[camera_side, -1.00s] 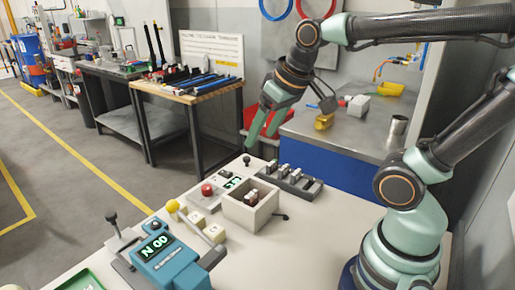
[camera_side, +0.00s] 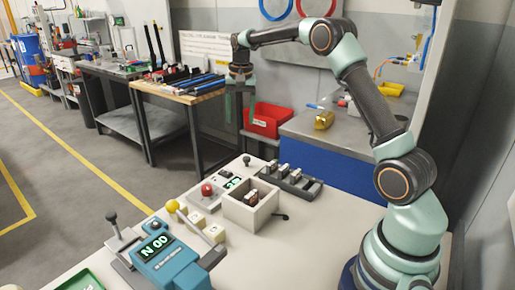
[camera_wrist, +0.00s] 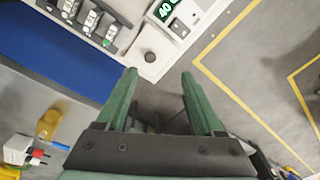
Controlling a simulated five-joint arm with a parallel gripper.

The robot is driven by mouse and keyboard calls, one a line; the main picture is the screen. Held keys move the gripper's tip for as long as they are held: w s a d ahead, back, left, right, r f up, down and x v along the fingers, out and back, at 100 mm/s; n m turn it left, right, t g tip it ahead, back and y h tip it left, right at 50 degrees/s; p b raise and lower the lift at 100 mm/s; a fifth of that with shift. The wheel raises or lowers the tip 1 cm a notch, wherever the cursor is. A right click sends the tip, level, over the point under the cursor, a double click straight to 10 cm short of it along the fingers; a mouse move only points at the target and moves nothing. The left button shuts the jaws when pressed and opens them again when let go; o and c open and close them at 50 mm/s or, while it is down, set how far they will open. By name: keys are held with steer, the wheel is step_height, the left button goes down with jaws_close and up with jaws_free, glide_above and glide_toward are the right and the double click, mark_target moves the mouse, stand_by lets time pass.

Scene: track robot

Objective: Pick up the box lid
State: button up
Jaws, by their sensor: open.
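A grey open-topped box (camera_side: 250,212) stands on the white table in the side view, with small dark and light pieces inside it. I cannot make out a separate lid on or beside it. My gripper (camera_side: 234,108) hangs well above and behind the box, over the far side of the table. In the wrist view its two green fingers (camera_wrist: 160,78) are spread apart with nothing between them. The table edge and grey floor show below them; the box is outside the wrist view.
A grey rack (camera_side: 290,180) of several small pieces lies behind the box. A red button (camera_side: 207,190), a yellow-knobbed lever (camera_side: 173,206) and a blue device with a display (camera_side: 166,252) stand to its left. A red bin (camera_side: 268,120) is behind the table.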

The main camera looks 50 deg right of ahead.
steer(key=m, duration=0.2)
glide_above(247, 157)
steer(key=a, duration=0.1)
step_height(247, 157, down, 5)
steer(key=shift+g, duration=0.5)
steer(key=f, duration=1.3)
steer(key=shift+d+f, duration=0.15)
steer(key=shift+d, duration=0.2)
steer(key=shift+c, duration=0.2)
jaws_close()
